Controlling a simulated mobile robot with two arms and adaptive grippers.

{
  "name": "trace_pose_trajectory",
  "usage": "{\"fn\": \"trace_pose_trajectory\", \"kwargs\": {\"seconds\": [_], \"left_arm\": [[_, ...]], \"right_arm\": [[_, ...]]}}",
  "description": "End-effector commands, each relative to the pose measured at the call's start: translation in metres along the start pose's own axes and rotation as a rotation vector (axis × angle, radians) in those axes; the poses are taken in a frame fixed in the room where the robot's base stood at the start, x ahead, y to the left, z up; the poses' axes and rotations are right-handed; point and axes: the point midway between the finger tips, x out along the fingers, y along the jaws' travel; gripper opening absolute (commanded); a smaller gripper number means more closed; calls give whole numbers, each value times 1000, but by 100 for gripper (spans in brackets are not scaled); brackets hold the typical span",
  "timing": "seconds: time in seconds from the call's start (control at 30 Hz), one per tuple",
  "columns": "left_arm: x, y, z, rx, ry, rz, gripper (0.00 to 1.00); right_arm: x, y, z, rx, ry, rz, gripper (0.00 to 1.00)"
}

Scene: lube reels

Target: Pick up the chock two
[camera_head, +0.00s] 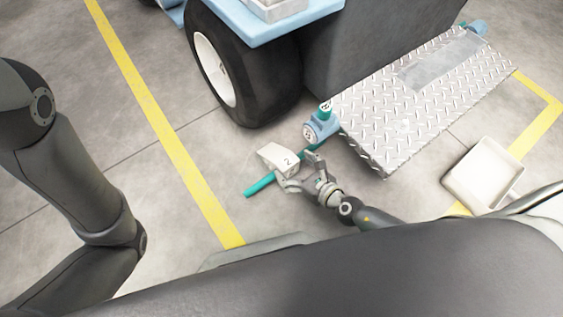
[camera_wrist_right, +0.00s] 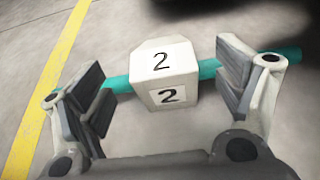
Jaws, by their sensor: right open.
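Chock two is a white block marked with a black 2 (camera_head: 272,155), with a teal bar running out from it on the floor. In the right wrist view chock two (camera_wrist_right: 160,72) sits between the two fingers, with gaps on both sides. My right gripper (camera_head: 305,171) is open beside the chock in the head view, and it also shows open in the right wrist view (camera_wrist_right: 165,100). My left arm comes in at the left of the head view, but its gripper is out of view.
A vehicle wheel (camera_head: 262,100) stands behind the chock. A diamond-plate step (camera_head: 385,125) and a blue-and-teal fitting (camera_head: 318,128) lie to the right. A white tray (camera_head: 470,208) is farther right. A yellow floor line (camera_head: 172,140) runs at left, with bare floor around.

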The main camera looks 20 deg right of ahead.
Motion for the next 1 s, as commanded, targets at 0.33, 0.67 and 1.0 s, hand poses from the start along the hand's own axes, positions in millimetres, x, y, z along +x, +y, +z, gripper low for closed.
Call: {"fn": "trace_pose_trajectory", "kwargs": {"seconds": [0.33, 0.67, 1.0], "left_arm": [[4, 2, -5, 3, 17, 9, 45], [4, 2, -6, 2, 19, 7, 45], [3, 1, -5, 2, 15, 5, 45]], "right_arm": [[19, -1, 0, -1, 1, -1, 88], [19, -1, 0, -1, 1, -1, 54], [19, -1, 0, -1, 1, -1, 10]]}}
